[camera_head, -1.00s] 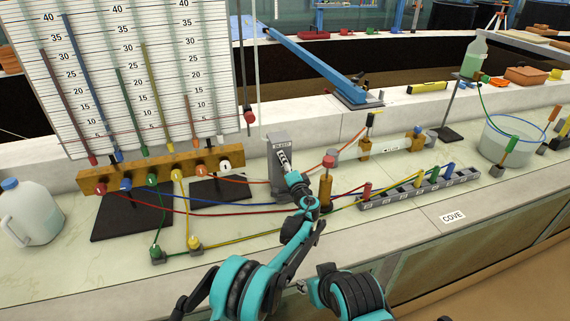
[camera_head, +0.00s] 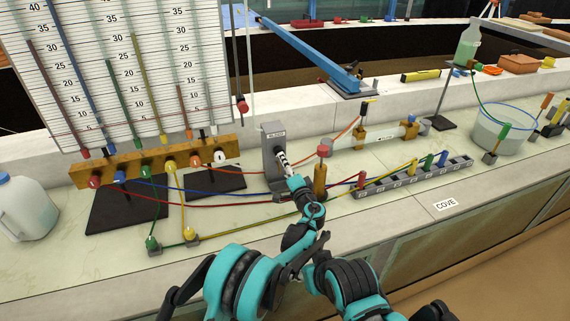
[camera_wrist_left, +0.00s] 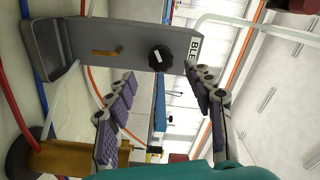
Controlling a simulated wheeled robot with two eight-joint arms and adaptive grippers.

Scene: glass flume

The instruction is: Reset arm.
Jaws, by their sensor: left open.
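My left gripper (camera_head: 284,160) is open in front of the grey stand (camera_head: 273,140) labelled BLEED. In the left wrist view its two padded fingers (camera_wrist_left: 160,80) are spread apart with nothing held between them. The black knob (camera_wrist_left: 160,58) with a white mark sits on the face of the stand (camera_wrist_left: 110,42), beyond the fingertips and apart from them. A brass lever (camera_wrist_left: 106,52) is beside the knob. In the head view the gripper hides the knob. My right gripper cannot be made out.
The wooden manifold (camera_head: 150,165) with coloured tubes is left of the stand. A red-topped brass post (camera_head: 321,172) stands close right of my left gripper. A grey socket rail (camera_head: 412,178), a water bowl (camera_head: 503,128) and a jug (camera_head: 25,208) are on the bench.

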